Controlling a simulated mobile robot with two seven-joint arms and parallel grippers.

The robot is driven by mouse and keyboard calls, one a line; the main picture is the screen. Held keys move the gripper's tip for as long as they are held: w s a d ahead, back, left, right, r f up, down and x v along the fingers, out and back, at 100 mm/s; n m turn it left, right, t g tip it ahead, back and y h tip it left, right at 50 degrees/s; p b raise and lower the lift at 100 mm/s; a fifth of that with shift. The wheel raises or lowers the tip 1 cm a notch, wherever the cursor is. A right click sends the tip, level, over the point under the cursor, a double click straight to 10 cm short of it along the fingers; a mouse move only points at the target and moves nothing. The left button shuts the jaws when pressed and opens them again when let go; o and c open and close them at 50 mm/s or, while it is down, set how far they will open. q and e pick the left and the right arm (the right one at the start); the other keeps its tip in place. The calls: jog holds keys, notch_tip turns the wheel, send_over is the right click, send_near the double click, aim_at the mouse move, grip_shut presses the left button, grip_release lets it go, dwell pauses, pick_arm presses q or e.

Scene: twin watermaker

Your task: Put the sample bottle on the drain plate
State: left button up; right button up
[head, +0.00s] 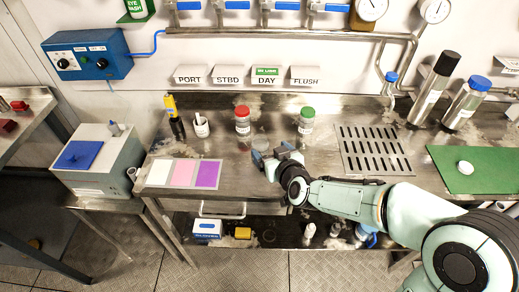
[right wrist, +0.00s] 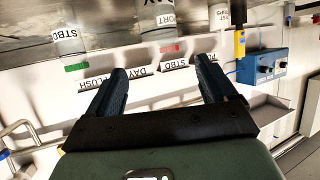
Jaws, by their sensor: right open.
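Two clear bottles stand upright at the back of the steel counter. I cannot tell which is the sample bottle. The slotted drain plate (head: 376,150) lies bare to their right. My right gripper (head: 268,161) is open and empty, in front of the bottles and apart from them. Its fingers (right wrist: 162,75) point towards the red-capped bottle. My left gripper is out of view.
A white cup (head: 201,126) and a yellow-black handheld meter (head: 174,118) stand left of the bottles. A card with white, pink and purple patches (head: 180,173) lies front left. A green mat (head: 474,169) and two steel cylinders (head: 435,88) are right of the plate.

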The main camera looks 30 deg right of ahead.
jog(key=x, duration=0.9)
jog(key=shift+w+a+f, duration=0.1)
jog(key=shift+a+f, duration=0.05)
jog(key=shift+f, duration=0.1)
jog(key=c, duration=1.1)
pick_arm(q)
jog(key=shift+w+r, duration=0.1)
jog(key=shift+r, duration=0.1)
pick_arm(e)
jog(key=shift+r, duration=0.15)
notch_tip(320, 180, up, 10)
jog(key=p, duration=0.4)
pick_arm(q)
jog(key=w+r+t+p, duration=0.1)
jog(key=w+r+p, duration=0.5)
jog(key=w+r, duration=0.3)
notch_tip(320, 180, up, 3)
pick_arm(e)
notch_tip(320, 180, up, 10)
send_over(263, 144)
jog(key=w, duration=0.2)
